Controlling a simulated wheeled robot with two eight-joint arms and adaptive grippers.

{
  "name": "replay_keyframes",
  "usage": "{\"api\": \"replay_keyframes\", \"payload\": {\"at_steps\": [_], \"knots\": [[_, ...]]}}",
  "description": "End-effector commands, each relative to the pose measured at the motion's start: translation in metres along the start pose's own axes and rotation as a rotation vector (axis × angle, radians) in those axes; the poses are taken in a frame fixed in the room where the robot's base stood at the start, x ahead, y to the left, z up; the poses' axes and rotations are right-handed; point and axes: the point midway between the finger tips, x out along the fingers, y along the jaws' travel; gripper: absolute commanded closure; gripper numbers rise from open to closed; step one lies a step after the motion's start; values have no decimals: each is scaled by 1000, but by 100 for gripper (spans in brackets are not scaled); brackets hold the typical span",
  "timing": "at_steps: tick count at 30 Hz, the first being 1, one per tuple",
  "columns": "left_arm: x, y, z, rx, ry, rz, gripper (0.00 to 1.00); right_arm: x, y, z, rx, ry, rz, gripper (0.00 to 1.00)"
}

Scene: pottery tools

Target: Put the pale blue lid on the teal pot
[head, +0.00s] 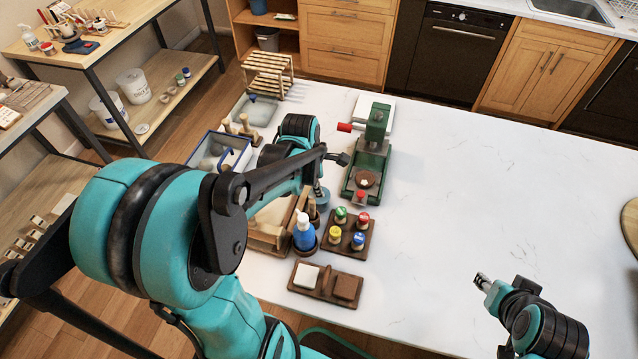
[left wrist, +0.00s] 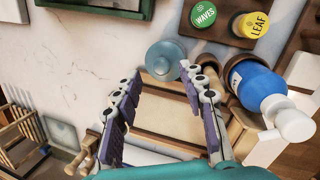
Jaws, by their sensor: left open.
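A round pale blue piece with a small knob, seemingly the lid (left wrist: 168,52), lies on the white table just beyond my left fingertips in the left wrist view. In the head view it is partly hidden by my left gripper (head: 318,188). My left gripper (left wrist: 160,72) is open and empty, its two purple-padded fingers apart and pointing at the near side of the lid. I cannot make out a teal pot apart from this piece. My right gripper (head: 482,282) is over the right front of the table, far from the lid; its jaw opening is too small to judge.
A blue bottle (head: 304,236) and a wooden holder with colored caps (head: 348,242) stand close right of the lid. A green press (head: 370,160) is behind. A wooden box (head: 268,238) lies beneath my left arm. The table's middle and right (head: 500,190) are clear.

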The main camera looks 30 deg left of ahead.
Motion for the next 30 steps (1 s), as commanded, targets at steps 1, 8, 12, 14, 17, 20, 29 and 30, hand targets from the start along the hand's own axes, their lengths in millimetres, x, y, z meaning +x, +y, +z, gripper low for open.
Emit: {"api": "replay_keyframes", "payload": {"at_steps": [1, 8, 12, 14, 17, 20, 29, 30], "knots": [[-16, 0, 0, -1, 0, 0, 59, -6, 0, -4, 0, 0, 0, 61], [-65, 0, 0, 0, 0, 0, 59, -17, 0, -12, 0, 0, 0, 61], [-84, 0, 0, 0, 0, 0, 59, -20, 0, -14, 0, 0, 0, 61], [-89, 0, 0, 1, 0, 0, 59, -21, 0, -15, 0, 0, 0, 61], [-95, -4, 2, 49, -2, 7, 59, -21, 0, -15, 0, 0, 0, 61], [-102, -15, 9, 232, -7, 37, 59, -21, 0, -15, 0, 0, 0, 61], [-124, -79, 37, 1356, 57, 243, 59, -21, 0, -15, 0, 0, 0, 61], [-126, -87, 40, 1498, 78, 271, 59, -21, 0, -15, 0, 0, 0, 61]]}}
